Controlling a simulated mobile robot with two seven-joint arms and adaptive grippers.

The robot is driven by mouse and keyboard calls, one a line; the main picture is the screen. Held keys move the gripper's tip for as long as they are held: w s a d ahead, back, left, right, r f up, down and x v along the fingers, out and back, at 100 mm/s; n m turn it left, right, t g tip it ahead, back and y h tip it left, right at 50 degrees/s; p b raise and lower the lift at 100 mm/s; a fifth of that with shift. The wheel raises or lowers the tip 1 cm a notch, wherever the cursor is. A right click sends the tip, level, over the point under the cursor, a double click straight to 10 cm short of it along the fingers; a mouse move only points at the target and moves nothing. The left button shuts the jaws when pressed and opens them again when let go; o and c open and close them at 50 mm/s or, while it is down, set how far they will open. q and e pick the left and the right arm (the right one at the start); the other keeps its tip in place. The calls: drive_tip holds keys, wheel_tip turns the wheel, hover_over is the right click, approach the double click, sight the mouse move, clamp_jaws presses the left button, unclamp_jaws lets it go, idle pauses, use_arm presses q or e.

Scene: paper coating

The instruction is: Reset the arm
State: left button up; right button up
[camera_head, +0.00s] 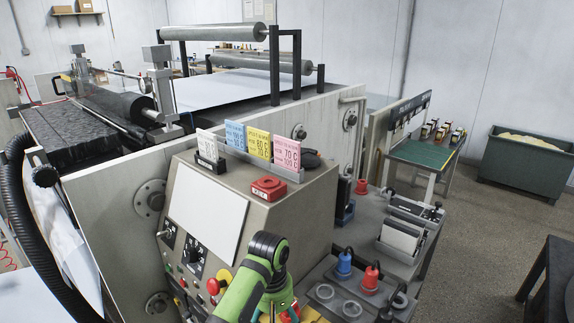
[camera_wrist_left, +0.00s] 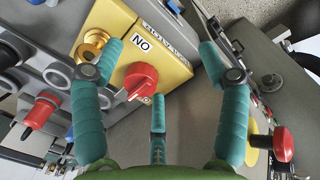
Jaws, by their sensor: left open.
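My left arm (camera_head: 262,272) is green and black and reaches up at the bottom middle of the head view, in front of the control console. In the left wrist view my left gripper (camera_wrist_left: 160,48) has teal fingers spread wide apart, with nothing held. A red rotary knob (camera_wrist_left: 141,79) on a yellow switch box (camera_wrist_left: 163,58) labelled "NO" lies between the spread fingers, nearer the left one. I cannot tell whether a finger touches it. My right gripper is in neither view.
The console (camera_head: 318,192) carries a white panel (camera_head: 205,213), buttons and coloured cards (camera_head: 259,143). A red mushroom button (camera_wrist_left: 283,144) is beside the right finger. Red (camera_head: 370,277) and blue (camera_head: 345,262) plugs stand right of the arm. The floor (camera_head: 480,235) at right is open.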

use_arm(q)
drive_tip(key=s+a+f+m+t+h, duration=0.1)
drive_tip(key=s+a+f+m, duration=0.1)
drive_tip(key=s+a+f, duration=0.4)
drive_tip(key=s+a+f+m+t, duration=0.1)
drive_tip(key=s+a+f+m, duration=0.2)
drive_tip(key=s, duration=0.6)
drive_tip(key=s+a+r+m+t+y, duration=0.1)
drive_tip(key=s+a+r, duration=0.1)
drive_tip(key=s+a, duration=0.35)
drive_tip(key=s+a+r+m+t, duration=0.1)
drive_tip(key=s+a+m, duration=0.15)
drive_tip(key=s, duration=0.55)
wheel_tip(320, 180, down, 27)
drive_tip(key=s+g+b, duration=0.2)
drive_tip(key=s+b, duration=0.1)
drive_tip(key=s+a+f+b, duration=0.1)
drive_tip(key=s+a+f, duration=0.2)
drive_tip(key=s+f, duration=1.1)
drive_tip(key=shift+s+a+f+g+y+b, duration=0.15)
drive_tip(key=shift+s+f+g+y+b, duration=0.15)
drive_tip(key=shift+s+f+g+b, duration=0.1)
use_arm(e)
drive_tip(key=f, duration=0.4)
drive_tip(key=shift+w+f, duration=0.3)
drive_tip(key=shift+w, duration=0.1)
